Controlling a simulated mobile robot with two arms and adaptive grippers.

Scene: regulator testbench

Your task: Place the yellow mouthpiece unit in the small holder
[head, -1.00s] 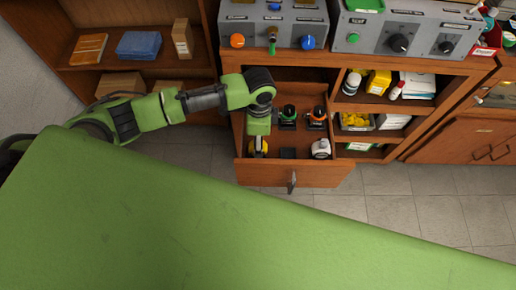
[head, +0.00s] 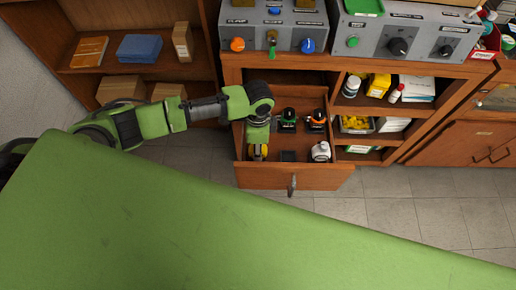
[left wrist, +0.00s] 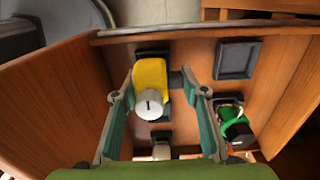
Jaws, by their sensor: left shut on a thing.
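My left gripper (head: 257,143) points down into the open drawer at its left side. It is shut on the yellow mouthpiece unit (head: 257,154). In the left wrist view the yellow unit (left wrist: 150,78), with a round white end, sits between the two fingers of the left gripper (left wrist: 160,90). A dark piece shows behind the unit; I cannot tell whether they touch. A small dark square holder (head: 288,156) lies empty on the drawer floor to the right of the unit. A dark square holder (left wrist: 240,58) also shows empty in the left wrist view. My right gripper is not in view.
The wooden drawer (head: 270,178) also holds a green-and-black unit (head: 287,119), an orange-and-black unit (head: 316,120) and a white unit (head: 320,151). The drawer walls stand close around my left gripper. Shelves with a yellow box (head: 378,84) and bottles are to the right.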

